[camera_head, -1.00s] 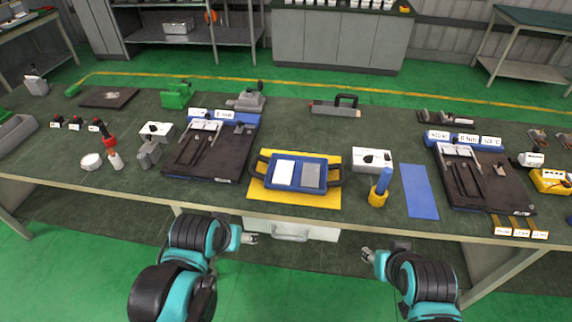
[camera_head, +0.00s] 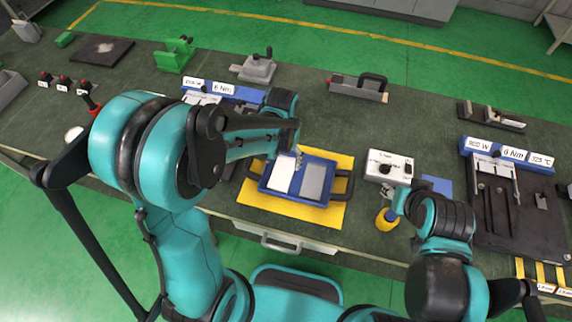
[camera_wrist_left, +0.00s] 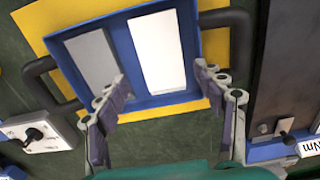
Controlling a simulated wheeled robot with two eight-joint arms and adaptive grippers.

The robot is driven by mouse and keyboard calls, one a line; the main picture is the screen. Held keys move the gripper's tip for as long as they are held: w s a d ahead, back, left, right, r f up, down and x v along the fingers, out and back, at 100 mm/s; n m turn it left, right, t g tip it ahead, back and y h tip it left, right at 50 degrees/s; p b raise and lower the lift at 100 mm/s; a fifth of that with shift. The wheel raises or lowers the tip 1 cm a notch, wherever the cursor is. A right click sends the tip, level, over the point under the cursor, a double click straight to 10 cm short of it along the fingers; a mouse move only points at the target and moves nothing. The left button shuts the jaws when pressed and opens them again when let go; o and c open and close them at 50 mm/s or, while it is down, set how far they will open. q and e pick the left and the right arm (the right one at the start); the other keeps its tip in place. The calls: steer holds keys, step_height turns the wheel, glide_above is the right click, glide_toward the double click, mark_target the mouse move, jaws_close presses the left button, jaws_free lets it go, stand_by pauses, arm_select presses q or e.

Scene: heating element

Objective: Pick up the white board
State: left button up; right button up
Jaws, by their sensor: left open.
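The white board (camera_head: 284,173) lies flat in the left half of a blue tray (camera_head: 268,188) with black side handles. A grey board (camera_head: 314,182) lies beside it in the tray. My left gripper (camera_head: 299,154) is over the tray's far edge, near the white board. In the left wrist view the white board (camera_wrist_left: 156,50) shows beyond the fingers, and the left gripper (camera_wrist_left: 161,80) is open and empty. My right gripper (camera_head: 391,198) is by the yellow-based tool at the front right; its fingers are too small to judge.
The tray stands on a yellow mat (camera_head: 322,217). A white box with a knob (camera_head: 388,168) stands to its right, near a yellow-based tool (camera_head: 386,219). A dark fixture board (camera_head: 520,220) is at far right.

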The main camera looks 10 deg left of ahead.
mark_target(282, 173)
arm_select(q)
step_height(282, 173, down, 7)
steer(key=shift+s+r+b, duration=0.1)
steer(key=shift+b, duration=1.05)
steer(key=c, duration=0.9)
